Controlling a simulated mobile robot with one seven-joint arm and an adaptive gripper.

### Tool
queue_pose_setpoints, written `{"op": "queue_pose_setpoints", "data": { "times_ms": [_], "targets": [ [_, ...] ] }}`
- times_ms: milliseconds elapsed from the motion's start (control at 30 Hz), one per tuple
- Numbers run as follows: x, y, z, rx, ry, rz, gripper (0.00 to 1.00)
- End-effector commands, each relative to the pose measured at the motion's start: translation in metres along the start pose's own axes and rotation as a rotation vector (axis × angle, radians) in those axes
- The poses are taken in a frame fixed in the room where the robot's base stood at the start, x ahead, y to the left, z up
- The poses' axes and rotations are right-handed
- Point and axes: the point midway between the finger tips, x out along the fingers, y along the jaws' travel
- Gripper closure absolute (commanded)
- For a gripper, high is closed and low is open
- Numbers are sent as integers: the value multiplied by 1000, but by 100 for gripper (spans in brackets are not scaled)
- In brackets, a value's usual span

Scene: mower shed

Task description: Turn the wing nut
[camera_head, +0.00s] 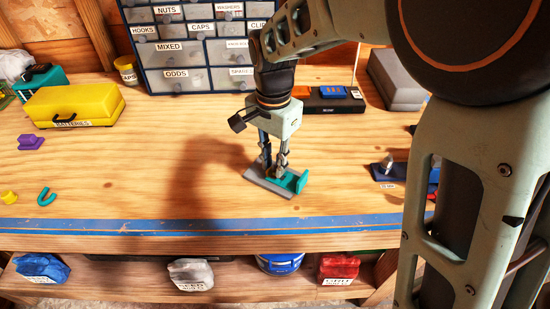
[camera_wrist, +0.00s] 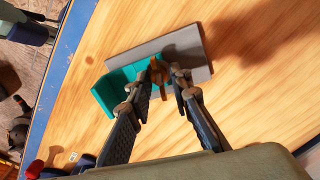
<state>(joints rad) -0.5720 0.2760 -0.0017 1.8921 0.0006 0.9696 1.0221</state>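The wing nut (camera_wrist: 158,74) is a small brown-orange piece in the wrist view, on a fixture with a grey plate (camera_wrist: 190,47) and a teal block (camera_wrist: 105,96). The fixture lies on the workbench; in the head view the teal block (camera_head: 291,182) and grey plate (camera_head: 263,186) show below my gripper (camera_head: 272,170). My gripper points down, with one fingertip on each side of the wing nut. The fingers stand a little apart, but whether they press on it is unclear. The fingers hide the wing nut in the head view.
A yellow batteries case (camera_head: 76,105) and a purple piece (camera_head: 31,142) lie to the left. A labelled drawer cabinet (camera_head: 185,50) stands behind. A grey box (camera_head: 397,80) and a dark blue item (camera_head: 390,172) are at the right. The bench between the case and the fixture is clear.

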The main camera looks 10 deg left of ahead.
Motion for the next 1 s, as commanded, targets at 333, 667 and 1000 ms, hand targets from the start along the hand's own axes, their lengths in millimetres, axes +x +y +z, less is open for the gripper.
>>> {"op": "queue_pose_setpoints", "data": {
  "times_ms": [333, 667, 1000],
  "targets": [
    [1, 1, 0, 0, -1, 3, 67],
    [-42, 0, -1, 1, 2, -2, 67],
    [-106, 0, 0, 0, 0, 0, 67]
  ]
}}
